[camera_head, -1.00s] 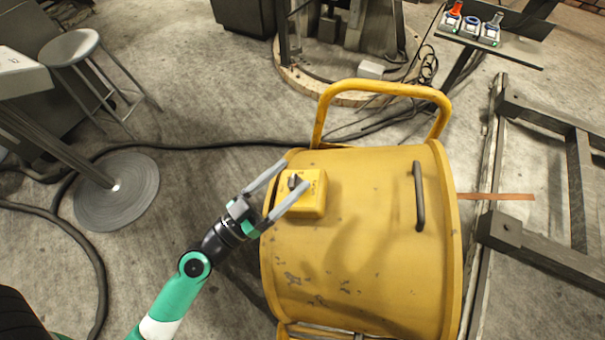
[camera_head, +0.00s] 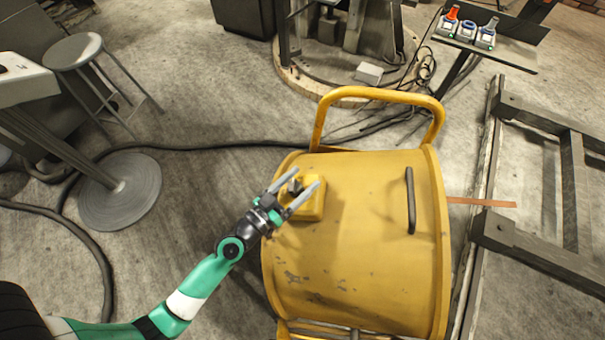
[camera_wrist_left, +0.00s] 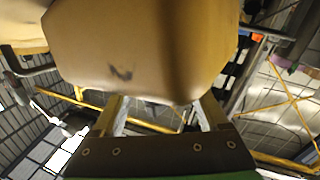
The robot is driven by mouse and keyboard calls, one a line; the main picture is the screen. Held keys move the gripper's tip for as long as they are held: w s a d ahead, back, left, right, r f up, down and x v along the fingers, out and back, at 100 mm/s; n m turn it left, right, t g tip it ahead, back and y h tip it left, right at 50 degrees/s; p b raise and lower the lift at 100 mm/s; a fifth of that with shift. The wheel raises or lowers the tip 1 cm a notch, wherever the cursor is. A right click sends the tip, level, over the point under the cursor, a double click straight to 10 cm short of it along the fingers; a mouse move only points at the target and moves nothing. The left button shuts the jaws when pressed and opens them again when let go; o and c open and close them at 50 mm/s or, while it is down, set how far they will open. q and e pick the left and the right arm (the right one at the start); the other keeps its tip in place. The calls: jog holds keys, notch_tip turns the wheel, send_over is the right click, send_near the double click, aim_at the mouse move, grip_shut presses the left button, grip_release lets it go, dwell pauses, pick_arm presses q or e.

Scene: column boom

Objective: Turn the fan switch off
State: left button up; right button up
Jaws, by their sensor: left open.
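The yellow drum fan (camera_head: 350,245) stands in the middle of the head view. Its raised yellow switch box (camera_head: 314,210) is on the drum's upper left, with a small dark switch knob (camera_head: 295,187) on it. My left gripper (camera_head: 308,177) is open over the switch box, its two grey fingers on either side of the knob. I cannot tell whether a finger touches the knob. In the left wrist view, a worn yellow surface (camera_wrist_left: 140,50) fills the upper middle, just beyond the open fingers. The knob is not clear there. My right gripper is not in view.
A yellow tube handle (camera_head: 385,92) arches over the fan's far side, and a black grip (camera_head: 410,200) stands on the drum. A stool (camera_head: 75,48) and a round-based stand (camera_head: 120,192) are at left. Dark metal frames (camera_head: 540,255) lie at right. Cables cross the floor.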

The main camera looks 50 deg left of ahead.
pick_arm(q)
jog(key=shift+w, duration=0.5)
